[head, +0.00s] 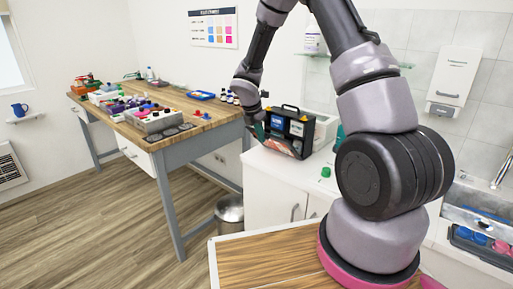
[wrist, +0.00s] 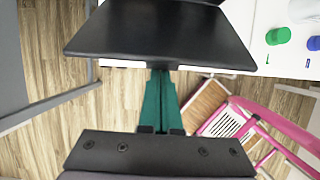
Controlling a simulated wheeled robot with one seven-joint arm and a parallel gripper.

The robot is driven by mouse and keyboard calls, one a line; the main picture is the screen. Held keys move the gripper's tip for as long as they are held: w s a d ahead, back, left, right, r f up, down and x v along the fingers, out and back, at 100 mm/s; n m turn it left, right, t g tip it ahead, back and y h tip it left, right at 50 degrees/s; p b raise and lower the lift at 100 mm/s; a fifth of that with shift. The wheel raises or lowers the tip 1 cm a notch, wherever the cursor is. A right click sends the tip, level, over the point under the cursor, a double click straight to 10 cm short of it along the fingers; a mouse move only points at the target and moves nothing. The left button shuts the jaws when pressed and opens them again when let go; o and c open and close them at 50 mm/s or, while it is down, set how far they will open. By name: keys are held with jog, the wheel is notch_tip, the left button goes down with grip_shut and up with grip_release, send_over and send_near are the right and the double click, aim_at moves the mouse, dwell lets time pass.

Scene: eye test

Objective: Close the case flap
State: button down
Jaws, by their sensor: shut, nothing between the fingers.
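The black case (head: 309,134) stands on the white counter, with a carry handle on top and coloured items inside its open front. Its flap (head: 284,147) is open and hangs forward and down at the counter's edge. In the wrist view the flap (wrist: 160,30) is a wide dark panel across the top. My gripper (head: 259,131) is at the left of the case, close to the flap. In the wrist view its teal fingers (wrist: 161,76) are together and empty. Their tips reach the flap's near edge and seem partly hidden under it; I cannot tell whether they touch.
A green cap-like object (head: 326,172) lies on the counter (head: 275,160) right of the flap; it also shows in the wrist view (wrist: 278,36). A wooden workbench (head: 205,112) with bottles and trays stands left. A metal bin (head: 230,210) stands below. Floor between is clear.

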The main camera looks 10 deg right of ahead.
jog(key=w+d+r+g+y, duration=0.1)
jog(key=d, duration=0.1)
jog(key=w+d+r+y, duration=0.1)
jog(key=r, duration=0.1)
jog(key=w+d+r+g+y, duration=0.1)
jog(key=d, duration=0.1)
jog(key=shift+w+d+r+g+y, duration=0.2)
jog(key=shift+w+d+g+y, duration=0.1)
jog(key=shift+w+y, duration=0.1)
jog(key=shift+w+d+r, duration=0.25)
jog(key=shift+w+d, duration=0.25)
jog(key=shift+d, duration=0.2)
jog(key=shift+w+d+r, duration=0.2)
jog(key=shift+w+d, duration=0.3)
jog(key=shift+d, duration=0.25)
jog(key=shift+w+d+r, duration=0.25)
jog(key=shift+w+d, duration=0.25)
jog(key=shift+d, duration=0.2)
